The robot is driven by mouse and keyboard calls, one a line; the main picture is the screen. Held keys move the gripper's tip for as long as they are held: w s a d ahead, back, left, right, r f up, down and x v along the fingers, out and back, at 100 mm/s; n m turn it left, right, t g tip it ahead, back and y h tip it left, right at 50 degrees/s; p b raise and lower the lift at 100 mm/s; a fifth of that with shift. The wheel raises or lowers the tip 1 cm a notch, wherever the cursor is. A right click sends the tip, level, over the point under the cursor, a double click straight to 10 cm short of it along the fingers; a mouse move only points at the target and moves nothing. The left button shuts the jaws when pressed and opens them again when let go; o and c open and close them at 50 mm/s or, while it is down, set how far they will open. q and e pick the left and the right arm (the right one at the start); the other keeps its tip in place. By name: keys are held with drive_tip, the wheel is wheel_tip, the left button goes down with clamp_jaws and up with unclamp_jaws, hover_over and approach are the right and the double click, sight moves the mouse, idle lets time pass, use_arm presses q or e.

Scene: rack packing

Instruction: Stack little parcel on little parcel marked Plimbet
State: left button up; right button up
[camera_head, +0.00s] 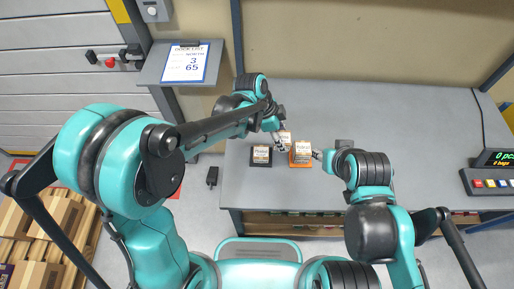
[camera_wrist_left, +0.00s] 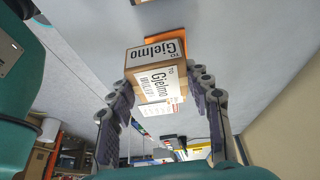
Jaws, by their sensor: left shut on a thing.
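My left gripper (camera_head: 281,141) is shut on a little cardboard parcel marked Gjelmo (camera_wrist_left: 158,72), with one finger on each side of it in the left wrist view. In the head view the held parcel (camera_head: 285,136) is partly covered by the fingers, between two other parcels. One little parcel (camera_head: 261,152) sits on a dark mat on the left. Another (camera_head: 303,147) sits on an orange mat (camera_head: 300,163) on the right. Their labels are too small to read surely. My right gripper (camera_head: 318,155) is beside the orange mat's right edge; its opening is too small to judge.
A small black object (camera_head: 212,176) is left of the table.

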use_arm(q)
drive_tip(key=b, duration=0.2)
hover_over(265, 152)
drive_tip(key=a, duration=0.2)
drive_tip(key=f, duration=0.4)
drive_tip(key=shift+d, duration=0.25)
wheel_tip(265, 152, down, 4)
drive_tip(key=shift+f+b, duration=0.1)
drive_tip(key=shift+b, duration=0.55)
drive_tip(key=o, duration=1.2)
drive_tip(key=shift+f, duration=0.1)
